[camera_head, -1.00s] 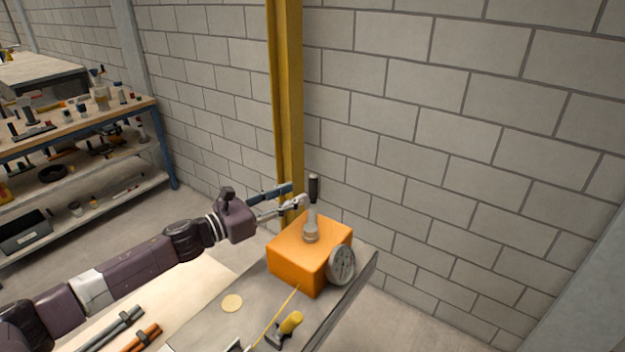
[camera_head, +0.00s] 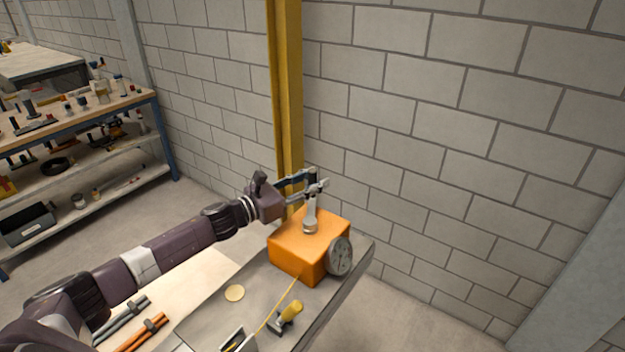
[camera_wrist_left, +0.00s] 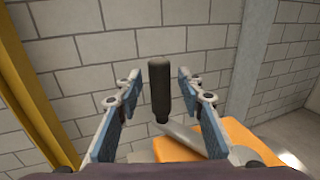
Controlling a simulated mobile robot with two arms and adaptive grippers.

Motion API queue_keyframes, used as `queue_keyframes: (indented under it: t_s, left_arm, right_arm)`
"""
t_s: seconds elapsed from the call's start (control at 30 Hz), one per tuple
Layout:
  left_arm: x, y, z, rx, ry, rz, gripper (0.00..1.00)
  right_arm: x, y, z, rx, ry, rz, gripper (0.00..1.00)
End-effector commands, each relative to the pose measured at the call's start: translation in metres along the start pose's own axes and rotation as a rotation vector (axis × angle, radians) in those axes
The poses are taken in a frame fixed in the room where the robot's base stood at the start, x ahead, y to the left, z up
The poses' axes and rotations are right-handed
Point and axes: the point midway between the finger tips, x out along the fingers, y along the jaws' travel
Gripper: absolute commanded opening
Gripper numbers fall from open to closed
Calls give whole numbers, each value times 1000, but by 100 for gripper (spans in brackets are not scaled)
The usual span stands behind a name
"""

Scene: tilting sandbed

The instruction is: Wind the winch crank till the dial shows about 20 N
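The orange winch box (camera_head: 297,250) stands on a grey bench end, with a round grey dial (camera_head: 341,257) on its right side. The dial's reading is too small to tell. A grey crank arm (camera_head: 310,215) rises from the box top, and its upright black handle (camera_wrist_left: 160,88) shows in the left wrist view. My left gripper (camera_head: 314,182) is around the handle. In the wrist view its two blue-padded fingers (camera_wrist_left: 158,100) are apart, one each side of the handle, with gaps on both sides. My right gripper is out of view.
A yellow post (camera_head: 287,110) stands behind the winch, before a block wall. A yellow-handled item (camera_head: 290,312) and a pale disc (camera_head: 234,293) are on the bench in front, with a thin yellow line running from the box. A shelf stands at far left.

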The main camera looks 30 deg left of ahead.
Motion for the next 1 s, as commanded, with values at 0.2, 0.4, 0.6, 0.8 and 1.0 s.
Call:
queue_keyframes:
  t_s: [0.2,0.4,0.6,0.8,1.0]
  left_arm:
    - [0,0,0,0,0,0,19]
    - [0,0,0,0,0,0,0]
    - [0,0,0,0,0,0,0]
    - [3,-1,-2,2,-5,-26,0]
    - [12,-10,-4,6,-10,-149,0]
  right_arm:
    - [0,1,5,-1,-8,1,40]
    - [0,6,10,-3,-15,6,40]
    - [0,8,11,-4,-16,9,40]
    - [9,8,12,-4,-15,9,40]
    - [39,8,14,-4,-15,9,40]
